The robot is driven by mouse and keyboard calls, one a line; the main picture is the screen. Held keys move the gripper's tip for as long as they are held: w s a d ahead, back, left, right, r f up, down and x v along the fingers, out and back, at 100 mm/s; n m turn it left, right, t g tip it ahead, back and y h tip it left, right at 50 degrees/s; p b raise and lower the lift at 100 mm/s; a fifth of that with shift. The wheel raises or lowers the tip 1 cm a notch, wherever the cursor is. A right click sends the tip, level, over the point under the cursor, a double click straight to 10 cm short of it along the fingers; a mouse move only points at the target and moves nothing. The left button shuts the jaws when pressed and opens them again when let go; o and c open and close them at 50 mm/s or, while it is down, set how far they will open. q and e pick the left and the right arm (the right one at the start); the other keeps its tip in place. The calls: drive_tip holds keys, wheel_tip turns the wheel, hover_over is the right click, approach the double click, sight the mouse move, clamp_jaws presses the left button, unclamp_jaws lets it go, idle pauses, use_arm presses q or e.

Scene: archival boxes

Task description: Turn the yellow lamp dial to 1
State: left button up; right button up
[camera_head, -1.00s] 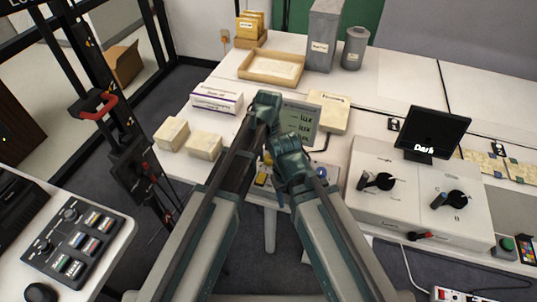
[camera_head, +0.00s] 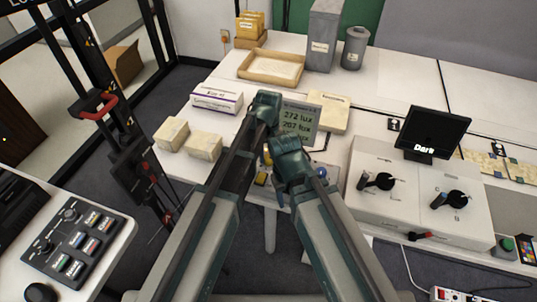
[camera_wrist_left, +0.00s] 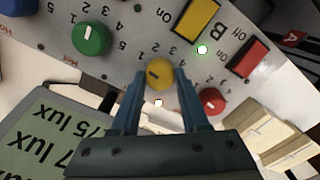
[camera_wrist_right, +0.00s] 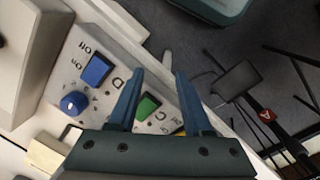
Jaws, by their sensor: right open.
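The yellow lamp dial (camera_wrist_left: 159,73) is in the left wrist view, on a pale panel, with a light mark on the left of its face. I cannot read which number the mark meets. My left gripper (camera_wrist_left: 160,76) is open, with one finger on each side of the dial; contact is not clear. In the head view my left gripper (camera_head: 266,102) hides the dial. My right gripper (camera_head: 290,160) is lower and right of it there. In the right wrist view the right gripper (camera_wrist_right: 160,75) is open and empty over the panel edge.
A green dial (camera_wrist_left: 91,38), a red dial (camera_wrist_left: 213,101), a yellow switch (camera_wrist_left: 199,19) and a red switch (camera_wrist_left: 247,58) surround the yellow dial. A lux display (camera_head: 298,120) stands behind. A blue switch (camera_wrist_right: 96,70) and blue dial (camera_wrist_right: 74,103) are near my right gripper.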

sight(268, 157)
use_arm(q)
drive_tip(key=o, duration=0.5)
drive_tip(key=shift+c, duration=0.2)
wheel_tip(268, 157, up, 14)
drive_tip(key=p, duration=1.4)
drive_tip(key=shift+f, duration=0.1)
drive_tip(key=s+a+m, duration=0.2)
drive_tip(key=s+a, duration=0.4)
drive_tip(key=a, duration=0.3)
drive_tip(key=s+a+m, duration=0.2)
drive_tip(key=s+a, duration=0.3)
drive_tip(key=a, duration=0.3)
drive_tip(key=s+d+m, duration=0.1)
drive_tip(key=s+d, duration=0.2)
drive_tip(key=d, duration=0.2)
drive_tip(key=s+d+m+y, duration=0.1)
drive_tip(key=s+d+m, duration=0.1)
drive_tip(key=d, duration=0.4)
drive_tip(key=shift+s, duration=0.4)
